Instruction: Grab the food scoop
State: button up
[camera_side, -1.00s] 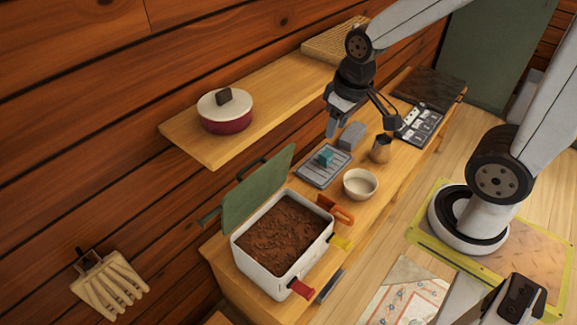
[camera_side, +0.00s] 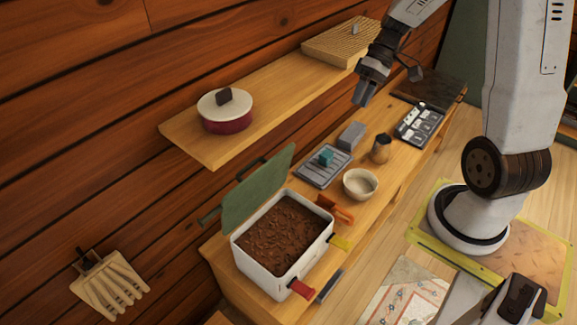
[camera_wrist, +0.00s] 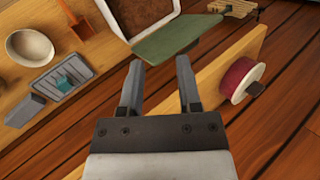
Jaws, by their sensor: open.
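No scoop can be made out for certain. An orange-handled tool (camera_side: 336,208) lies at the right corner of a white box (camera_side: 252,268) filled with brown crumbly matter; it may be the scoop, but I cannot tell. An orange part (camera_wrist: 76,12) also shows in the wrist view, near the box's rim (camera_wrist: 108,22). My gripper (camera_side: 363,98) is above the bench, near the wall shelf and well apart from the box. In the wrist view my gripper (camera_wrist: 160,72) is open, with nothing between its fingers.
The box's green lid (camera_side: 256,190) stands open. A white bowl (camera_side: 360,184), a grey tray (camera_side: 312,170) with a teal block, a grey block (camera_side: 352,135) and a brown jug (camera_side: 380,149) stand on the bench. The wall shelf (camera_side: 190,138) holds a red pot (camera_side: 226,118).

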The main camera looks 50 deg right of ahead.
jog(key=s+d+t+y, duration=0.1)
jog(key=d+t+y, duration=0.3)
jog(key=d, duration=0.6)
send_near(341, 209)
notch_tip(341, 209, down, 2)
jog(key=a, duration=0.2)
jog(key=shift+w+x, duration=0.2)
jog(key=shift+x, duration=1.75)
jog(key=shift+w+x, duration=0.15)
jog(key=shift+x, duration=1.8)
jog(key=shift+d, duration=0.15)
grip_shut()
